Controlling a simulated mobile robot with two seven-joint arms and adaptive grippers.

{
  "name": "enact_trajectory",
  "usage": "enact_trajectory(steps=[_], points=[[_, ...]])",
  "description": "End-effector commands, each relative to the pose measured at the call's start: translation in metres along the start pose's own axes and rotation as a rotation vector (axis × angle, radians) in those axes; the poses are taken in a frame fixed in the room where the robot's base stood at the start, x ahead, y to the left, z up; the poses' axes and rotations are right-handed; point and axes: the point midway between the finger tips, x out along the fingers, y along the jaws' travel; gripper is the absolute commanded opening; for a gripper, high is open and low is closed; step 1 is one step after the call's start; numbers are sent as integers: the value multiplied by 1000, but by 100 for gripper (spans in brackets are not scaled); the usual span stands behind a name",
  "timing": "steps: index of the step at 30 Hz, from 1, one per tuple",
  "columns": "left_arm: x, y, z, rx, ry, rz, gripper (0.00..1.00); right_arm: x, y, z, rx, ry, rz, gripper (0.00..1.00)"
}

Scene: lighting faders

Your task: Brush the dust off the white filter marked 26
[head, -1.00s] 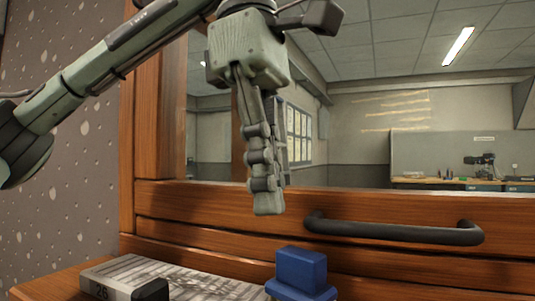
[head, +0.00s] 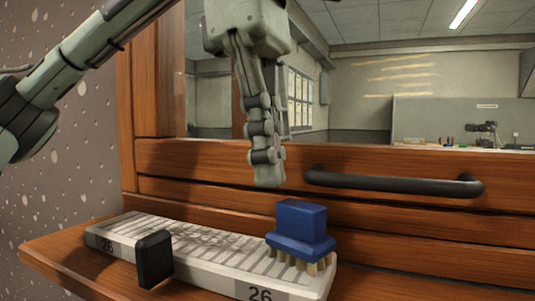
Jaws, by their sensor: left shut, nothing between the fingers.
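The white filter (head: 120,226) marked 26 lies on a wooden ledge in the lower part of the head view. Grey dust streaks show across the middle of its ribbed top. A blue brush (head: 301,224) stands upright, bristles down, on the filter's right end. My left gripper (head: 268,184) points down, shut and empty, above and slightly left of the brush, apart from it. My right gripper is not in view.
A black block (head: 155,259) sits at the filter's front side and hides part of it. The wooden ledge (head: 70,262) has bare room at the left. A dark bar handle (head: 395,183) is fixed to the wooden panel (head: 210,158) behind.

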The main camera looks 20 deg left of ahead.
Motion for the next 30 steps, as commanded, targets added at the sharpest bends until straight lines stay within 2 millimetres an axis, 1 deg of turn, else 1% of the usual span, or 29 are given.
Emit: enact_trajectory(steps=[26,30], points=[[18,1,-3,-1,0,0,0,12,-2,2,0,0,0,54],[15,1,-6,-1,0,0,0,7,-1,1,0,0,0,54]])
